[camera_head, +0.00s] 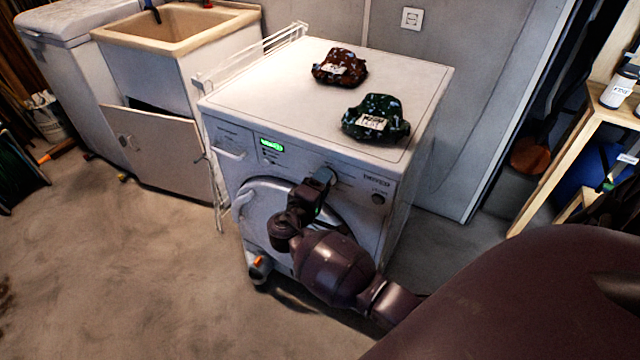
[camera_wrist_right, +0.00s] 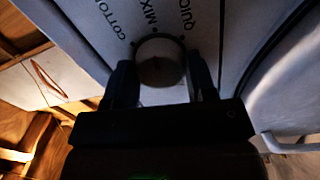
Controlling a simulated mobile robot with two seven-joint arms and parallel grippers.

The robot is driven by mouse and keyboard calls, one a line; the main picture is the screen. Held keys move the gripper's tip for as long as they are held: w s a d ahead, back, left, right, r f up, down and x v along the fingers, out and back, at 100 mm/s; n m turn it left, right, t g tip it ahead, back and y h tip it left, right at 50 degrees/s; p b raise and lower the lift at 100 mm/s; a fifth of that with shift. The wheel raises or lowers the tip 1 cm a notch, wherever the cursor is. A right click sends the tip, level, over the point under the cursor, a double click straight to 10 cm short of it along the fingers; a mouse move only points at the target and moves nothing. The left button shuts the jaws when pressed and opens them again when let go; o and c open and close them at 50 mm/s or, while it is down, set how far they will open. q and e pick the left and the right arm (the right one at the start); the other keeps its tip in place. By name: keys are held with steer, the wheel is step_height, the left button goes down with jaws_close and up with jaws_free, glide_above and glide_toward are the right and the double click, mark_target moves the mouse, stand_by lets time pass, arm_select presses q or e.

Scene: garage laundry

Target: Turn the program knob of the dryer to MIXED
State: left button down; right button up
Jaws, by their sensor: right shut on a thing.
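The dryer (camera_head: 225,165) is a white front-loading machine with a green lit display (camera_head: 271,145) on its upper front panel. My right gripper (camera_head: 322,180) is at this panel, right of the display, and hides the program knob in the head view. In the right wrist view, the round program knob (camera_wrist_right: 160,62) sits between the two fingers of my right gripper (camera_wrist_right: 160,80), which is shut on it. Printed words reading COTTON, MIX and QUICK show around the knob, partly cut off or hidden. The knob's pointer is too dark to make out. My left gripper is not in view.
Two dark patterned bundles with labels, one brown (camera_head: 340,67) and one green (camera_head: 375,118), lie on the dryer top. A small round control (camera_head: 377,199) is at the panel's right. A sink cabinet (camera_head: 165,150) stands left, a wooden shelf (camera_head: 560,140) right.

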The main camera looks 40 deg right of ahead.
stand_by(0.5)
steer(key=o, duration=0.9)
steer(key=shift+a, duration=0.1)
steer(key=v, duration=1)
steer(key=shift+s+a, duration=0.2)
steer(key=shift+a, duration=0.1)
steer(key=shift+w, duration=0.1)
